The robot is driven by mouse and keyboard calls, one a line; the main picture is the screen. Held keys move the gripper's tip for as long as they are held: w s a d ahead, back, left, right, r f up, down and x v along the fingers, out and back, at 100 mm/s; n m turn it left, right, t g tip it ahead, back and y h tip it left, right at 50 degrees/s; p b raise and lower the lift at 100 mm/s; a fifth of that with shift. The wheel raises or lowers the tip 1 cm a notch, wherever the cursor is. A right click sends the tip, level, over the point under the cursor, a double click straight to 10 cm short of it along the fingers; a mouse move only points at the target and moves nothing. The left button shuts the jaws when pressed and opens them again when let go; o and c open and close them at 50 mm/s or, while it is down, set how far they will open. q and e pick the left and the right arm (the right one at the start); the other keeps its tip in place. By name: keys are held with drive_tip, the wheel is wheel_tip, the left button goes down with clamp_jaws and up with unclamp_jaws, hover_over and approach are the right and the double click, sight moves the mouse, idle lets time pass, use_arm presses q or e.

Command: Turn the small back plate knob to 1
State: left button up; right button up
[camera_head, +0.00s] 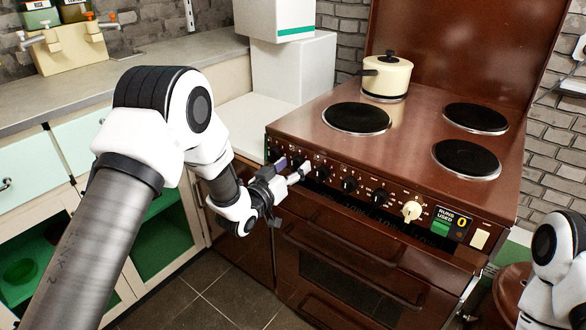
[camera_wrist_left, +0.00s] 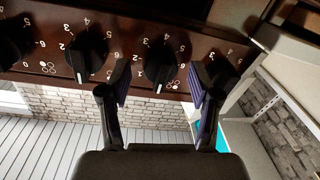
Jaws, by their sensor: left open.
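The brown cooker's front panel carries a row of black knobs, with one black knob (camera_head: 349,184) clear of my gripper. My left gripper (camera_head: 291,170) is open in front of the left part of this row. In the left wrist view a black knob (camera_wrist_left: 160,62) lies between the spread fingers of the left gripper (camera_wrist_left: 160,84), with a gap on each side. Its white mark points down in that view, and small numbers ring it. The plate symbol beside it is too small to read surely. My right gripper is out of view.
Another black knob (camera_wrist_left: 88,55) sits close to the left finger. A cream knob (camera_head: 411,211) and a "runs used 0" display (camera_head: 452,222) are further right on the panel. A cream pot (camera_head: 387,78) stands on the back left plate. A counter (camera_head: 140,70) is at left.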

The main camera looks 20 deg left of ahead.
use_arm(q)
drive_tip(key=shift+w, duration=0.15)
drive_tip(key=shift+c, duration=0.3)
drive_tip(key=c, duration=1.1)
drive_tip(key=shift+m, duration=0.4)
drive_tip(key=m+b, duration=0.1)
drive_tip(key=m, duration=0.2)
drive_tip(key=shift+f+b, duration=0.15)
drive_tip(key=shift+b, duration=0.15)
drive_tip(key=shift+m+b, duration=0.7)
drive_tip(key=shift+m, duration=1.9)
